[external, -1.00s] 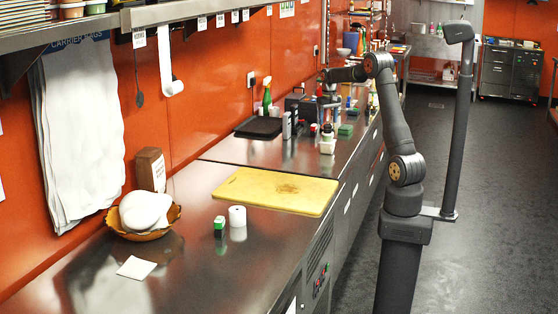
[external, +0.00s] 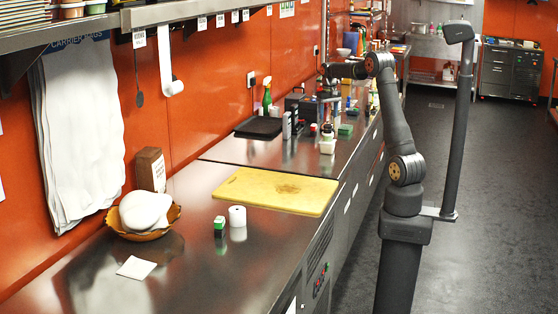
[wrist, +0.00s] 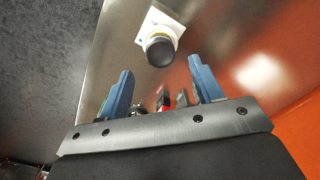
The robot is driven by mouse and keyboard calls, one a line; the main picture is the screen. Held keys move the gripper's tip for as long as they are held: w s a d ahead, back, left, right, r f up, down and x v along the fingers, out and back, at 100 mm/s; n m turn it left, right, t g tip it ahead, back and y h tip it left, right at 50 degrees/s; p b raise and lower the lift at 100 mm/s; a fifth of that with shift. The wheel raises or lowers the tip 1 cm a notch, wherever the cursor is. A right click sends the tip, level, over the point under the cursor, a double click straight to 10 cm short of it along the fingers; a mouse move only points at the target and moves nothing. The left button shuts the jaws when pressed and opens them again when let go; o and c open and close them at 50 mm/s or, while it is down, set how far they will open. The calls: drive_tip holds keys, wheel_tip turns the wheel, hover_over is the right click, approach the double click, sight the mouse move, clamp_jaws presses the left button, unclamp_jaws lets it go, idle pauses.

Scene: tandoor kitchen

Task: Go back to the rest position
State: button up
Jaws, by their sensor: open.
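My gripper (wrist: 163,84) shows in the wrist view with its two blue fingers spread apart and nothing held between them. In the external view my arm stands on the floor side of the counter. Its forearm reaches left over the far part of the steel counter (external: 285,225), and the gripper end is small and hard to make out against the things behind it.
In the wrist view a dark round-topped item with a white square (wrist: 166,30) stands on the steel surface beyond the fingers. A yellow board (external: 270,190), a bowl with white balls (external: 146,212) and several bottles stand on the counter. A shelf (external: 165,12) overhangs its left side.

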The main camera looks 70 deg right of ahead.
sight(328, 125)
wheel_tip(328, 125, up, 6)
wheel_tip(328, 125, down, 12)
drive_tip(key=shift+f, duration=0.1)
wheel_tip(328, 125, up, 4)
drive_tip(key=shift+f, duration=0.1)
drive_tip(key=s+d+r, duration=0.3)
drive_tip(key=s+r, duration=0.4)
drive_tip(key=s, duration=0.4)
drive_tip(key=w+a+f+n, duration=0.2)
drive_tip(key=w+a+n, duration=0.1)
drive_tip(key=w+a, duration=0.55)
drive_tip(key=w+a+f+n, duration=0.25)
drive_tip(key=w+a, duration=0.35)
drive_tip(key=a, duration=0.5)
drive_tip(key=w+a+f+n, duration=0.1)
drive_tip(key=a+n, duration=0.3)
drive_tip(key=a, duration=0.8)
drive_tip(key=w+a+f+n, duration=0.1)
drive_tip(key=w+a+n, duration=0.2)
drive_tip(key=a, duration=0.9)
drive_tip(key=shift+w+f+n, duration=0.25)
drive_tip(key=shift+f+n, duration=0.1)
drive_tip(key=shift+f, duration=0.05)
drive_tip(key=shift+o, duration=0.2)
drive_tip(key=shift+a, duration=0.1)
